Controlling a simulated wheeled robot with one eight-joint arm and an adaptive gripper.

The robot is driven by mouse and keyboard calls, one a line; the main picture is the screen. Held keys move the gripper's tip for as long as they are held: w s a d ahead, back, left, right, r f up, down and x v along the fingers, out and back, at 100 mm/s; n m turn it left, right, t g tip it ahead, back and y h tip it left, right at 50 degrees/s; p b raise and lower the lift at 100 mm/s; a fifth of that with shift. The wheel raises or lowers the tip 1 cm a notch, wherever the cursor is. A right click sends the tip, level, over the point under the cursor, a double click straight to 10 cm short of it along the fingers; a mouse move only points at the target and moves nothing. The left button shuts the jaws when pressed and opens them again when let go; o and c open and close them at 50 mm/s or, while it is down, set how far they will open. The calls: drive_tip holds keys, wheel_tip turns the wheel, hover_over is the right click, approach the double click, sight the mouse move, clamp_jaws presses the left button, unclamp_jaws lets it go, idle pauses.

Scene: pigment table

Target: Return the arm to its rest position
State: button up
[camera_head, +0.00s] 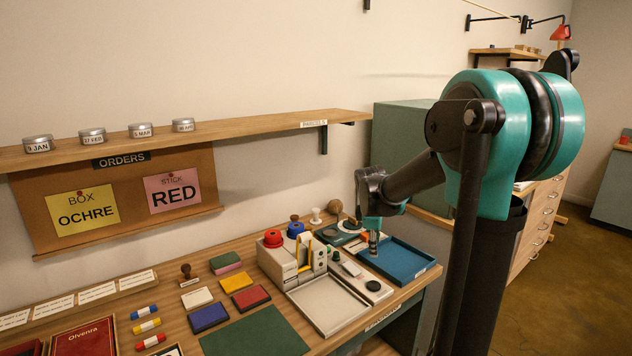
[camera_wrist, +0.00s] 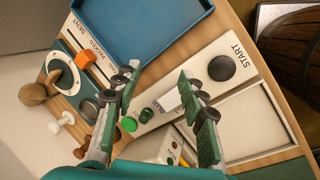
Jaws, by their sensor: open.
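My gripper (camera_head: 374,246) hangs at the end of my bent arm over the right part of the table, in front of the blue tray (camera_head: 412,268). In the wrist view my gripper (camera_wrist: 158,88) has its two green-padded fingers spread apart with nothing between them. Behind the fingers lie a white panel with a black START button (camera_wrist: 221,68) and a green button (camera_wrist: 129,124). The blue tray (camera_wrist: 150,35) is at the top of that view. The gripper appears clear of the table things, though its exact height is hard to tell.
A shelf (camera_head: 230,126) with several tins and an order board (camera_head: 122,205) are on the wall. A press with red and blue knobs, a pale tray (camera_head: 328,304), colour pads and sticks cover the table. A green cabinet (camera_head: 397,130) stands behind my arm. Floor at right is free.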

drive_tip(key=s+f+m, duration=0.1)
drive_tip(key=s+m, duration=0.1)
drive_tip(key=s, duration=0.2)
drive_tip(key=s+f+m, duration=0.1)
drive_tip(key=s+m, duration=0.1)
drive_tip(key=s, duration=0.2)
drive_tip(key=s+f+m+y, duration=0.1)
drive_tip(key=s+f+m, duration=0.1)
drive_tip(key=s+m, duration=0.1)
drive_tip(key=shift+s+d, duration=0.35)
drive_tip(key=shift+s, duration=0.4)
drive_tip(key=s+f+m, duration=0.3)
drive_tip(key=s, duration=0.3)
drive_tip(key=s+f+m+t+y, duration=0.1)
drive_tip(key=s+f+m, duration=0.2)
drive_tip(key=s, duration=0.3)
drive_tip(key=shift+s+a+f+m, duration=0.2)
drive_tip(key=shift+s+a+m, duration=0.15)
drive_tip(key=shift+m, duration=0.45)
drive_tip(key=shift+d, duration=0.1)
